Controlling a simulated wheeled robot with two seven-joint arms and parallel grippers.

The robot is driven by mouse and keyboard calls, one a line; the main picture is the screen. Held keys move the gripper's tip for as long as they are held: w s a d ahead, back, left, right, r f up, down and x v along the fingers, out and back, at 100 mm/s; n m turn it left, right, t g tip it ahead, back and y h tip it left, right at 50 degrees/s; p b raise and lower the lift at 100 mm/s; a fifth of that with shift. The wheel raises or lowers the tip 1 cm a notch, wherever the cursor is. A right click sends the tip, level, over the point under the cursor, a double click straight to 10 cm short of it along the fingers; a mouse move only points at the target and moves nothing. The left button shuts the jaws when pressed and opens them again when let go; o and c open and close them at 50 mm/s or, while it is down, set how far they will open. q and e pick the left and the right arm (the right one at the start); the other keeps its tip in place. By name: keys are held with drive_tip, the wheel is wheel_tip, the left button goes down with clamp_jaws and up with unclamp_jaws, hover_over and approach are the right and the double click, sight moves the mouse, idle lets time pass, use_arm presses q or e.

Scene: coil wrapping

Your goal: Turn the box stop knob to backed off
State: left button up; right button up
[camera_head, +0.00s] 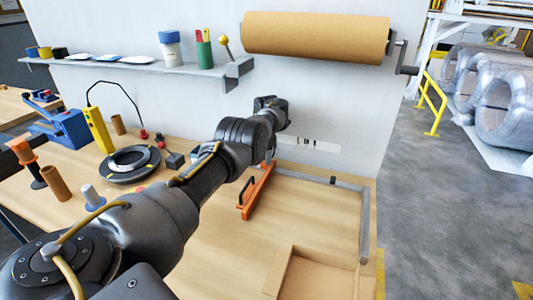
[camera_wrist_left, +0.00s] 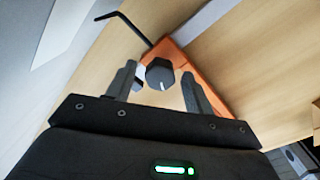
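The orange box stop (camera_head: 257,190) lies on the bench near the wall, with a black bent handle (camera_head: 245,186). In the left wrist view, the orange stop (camera_wrist_left: 183,62) and the black handle (camera_wrist_left: 133,29) show beyond my left gripper (camera_wrist_left: 158,70). The dark stop knob (camera_wrist_left: 160,73) has a white line on its face, pointing roughly down in the picture. My left gripper is open, with one finger on each side of the knob in the picture. I see gaps beside the knob. In the head view my arm hides the knob and most of the gripper. My right gripper is not in view.
A cardboard box (camera_head: 315,275) lies open at the front right, by a grey rail (camera_head: 364,215). A brown paper roll (camera_head: 315,36) hangs on the wall beside a shelf (camera_head: 150,69). Tools and a black ring (camera_head: 130,165) crowd the bench's left. Bare bench lies before the stop.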

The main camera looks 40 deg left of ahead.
use_arm(q)
drive_tip(key=shift+w+r, duration=0.1)
drive_tip(key=shift+r, duration=0.45)
wheel_tip(320, 180, up, 10)
drive_tip(key=shift+d+b, duration=0.15)
drive_tip(key=shift+b, duration=0.2)
drive_tip(key=shift+f, duration=0.1)
